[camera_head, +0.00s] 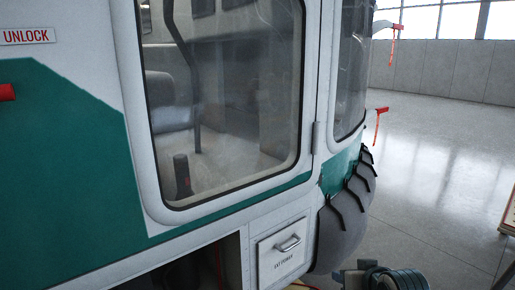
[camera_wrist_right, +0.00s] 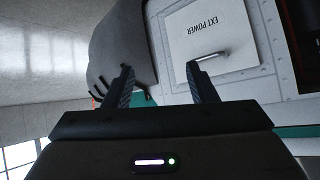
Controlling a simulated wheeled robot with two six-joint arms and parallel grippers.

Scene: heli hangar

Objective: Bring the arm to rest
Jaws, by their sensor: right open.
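My right gripper (camera_wrist_right: 162,84) shows in the right wrist view, its two dark fingers spread apart with nothing between them. The wrist picture is upside down. Beyond the fingers is the white EXT POWER panel (camera_wrist_right: 212,30) with its metal handle (camera_wrist_right: 208,58); the handle appears near one fingertip, but I cannot tell the distance. In the head view the panel (camera_head: 273,258) and its handle (camera_head: 288,243) are low on the helicopter (camera_head: 75,160). A grey and dark part at the bottom right edge there looks like my right arm. My left gripper is not in view.
The helicopter's side fills the left and middle, with a large door window (camera_head: 230,100), an UNLOCK label (camera_head: 27,36) and a dark opening below. A grey rounded body with black straps (camera_head: 345,215) bulges beside the panel. Red streamers (camera_head: 378,125) hang from the nose. Hangar floor (camera_head: 440,160) is open at right.

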